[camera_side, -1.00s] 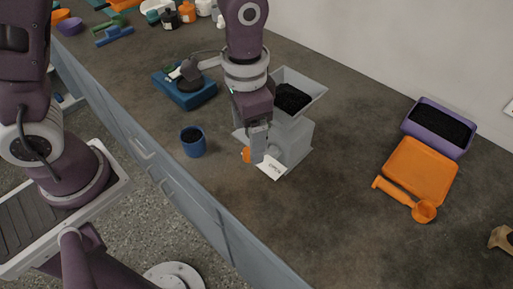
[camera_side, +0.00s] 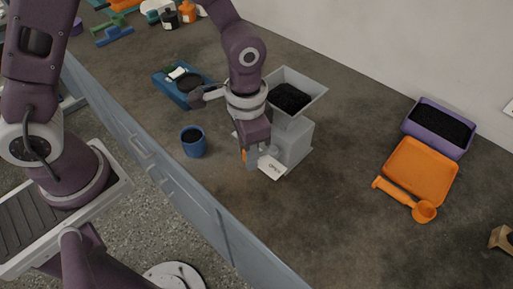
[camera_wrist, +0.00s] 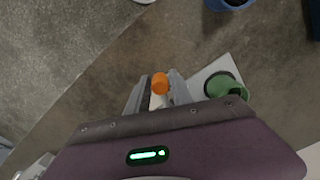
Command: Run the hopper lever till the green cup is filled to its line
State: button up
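The grey hopper (camera_side: 318,92) holds dark granules and stands on a grey housing on the counter. Its lever ends in an orange knob (camera_wrist: 160,84), which also shows in the side view (camera_side: 244,155). My gripper (camera_wrist: 159,88) points down at the lever with a finger on each side of the knob. The fingers look apart, with a small gap beside the knob.
A blue cup (camera_side: 194,147) with dark contents stands left of the hopper. A blue device (camera_side: 172,92) lies behind it. At right are a purple bin (camera_side: 408,124) of dark granules, an orange tray (camera_side: 420,168) and an orange scoop (camera_side: 424,211). The front counter is clear.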

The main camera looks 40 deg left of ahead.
jog(key=c, duration=0.3)
jog(key=shift+c, duration=0.2)
jog(key=shift+s+d, duration=0.25)
jog(key=shift+d, duration=1.3)
jog(key=shift+w, duration=0.2)
dwell(3.1)
